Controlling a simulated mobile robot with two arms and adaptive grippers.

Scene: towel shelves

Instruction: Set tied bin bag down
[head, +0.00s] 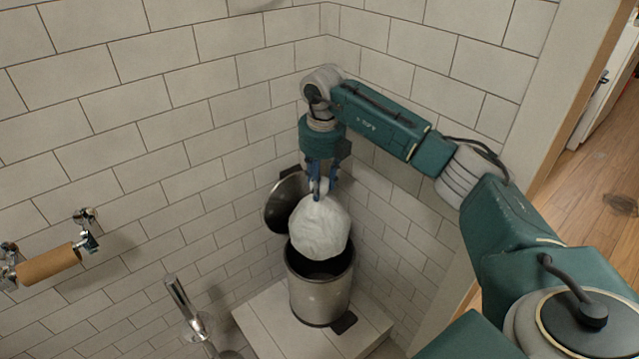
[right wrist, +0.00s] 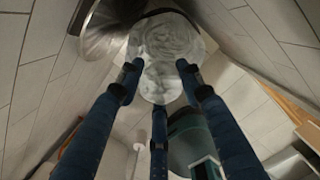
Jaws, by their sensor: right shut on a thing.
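A white, rounded bin bag (head: 319,229) hangs from my right gripper (head: 319,192), whose fingers are shut on its top. The bag is directly above the mouth of a steel pedal bin (head: 318,297), and its underside is close to the rim. I cannot tell whether it touches the rim. The bin's round lid (head: 284,203) stands open behind the bag, tilted to the left. In the right wrist view the bag (right wrist: 165,55) is beyond the fingers of my gripper (right wrist: 160,85), with part of the lid (right wrist: 110,22) at its upper left. My left gripper is out of view.
The bin stands on a tiled ledge (head: 262,328) in a corner of tiled walls (head: 190,140). A bare cardboard roll (head: 48,264) sits on a wall holder at left. A metal handle (head: 181,297) rises left of the ledge. A doorway with wooden floor (head: 590,170) is at right.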

